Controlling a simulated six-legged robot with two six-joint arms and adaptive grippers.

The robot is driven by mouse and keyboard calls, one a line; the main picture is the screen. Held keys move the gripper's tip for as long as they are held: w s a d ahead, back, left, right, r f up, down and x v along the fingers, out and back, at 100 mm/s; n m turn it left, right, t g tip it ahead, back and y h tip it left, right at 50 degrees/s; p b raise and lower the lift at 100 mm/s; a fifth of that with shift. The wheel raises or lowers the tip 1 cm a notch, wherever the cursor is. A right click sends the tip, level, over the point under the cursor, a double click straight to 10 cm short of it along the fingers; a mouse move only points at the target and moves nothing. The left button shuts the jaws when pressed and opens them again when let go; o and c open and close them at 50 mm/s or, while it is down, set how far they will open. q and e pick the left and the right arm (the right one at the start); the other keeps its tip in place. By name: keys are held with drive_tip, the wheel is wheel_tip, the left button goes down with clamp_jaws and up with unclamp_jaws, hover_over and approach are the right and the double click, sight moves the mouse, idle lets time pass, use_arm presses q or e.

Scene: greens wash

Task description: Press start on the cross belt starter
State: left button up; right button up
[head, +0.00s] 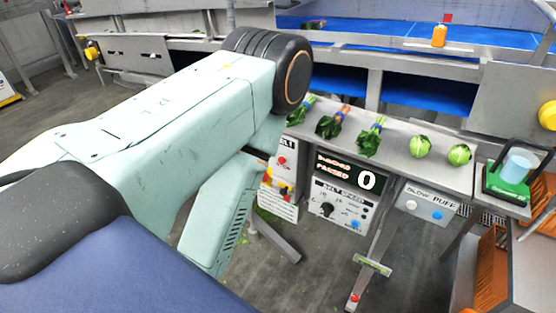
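No panel in the head view is legibly marked as the cross belt starter. A white control panel (281,196) with a red button and yellow and red parts hangs below the steel table's left part. My arm covers part of its label, and I cannot tell if it is the starter. To its right is a belt speed box (327,208) with a black knob and small buttons. My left arm crosses the view from the left and bends down. Neither gripper shows.
A counter below reads 0. Blue belts (372,36) run behind, with an orange bottle (439,36). Grey floor is open in front.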

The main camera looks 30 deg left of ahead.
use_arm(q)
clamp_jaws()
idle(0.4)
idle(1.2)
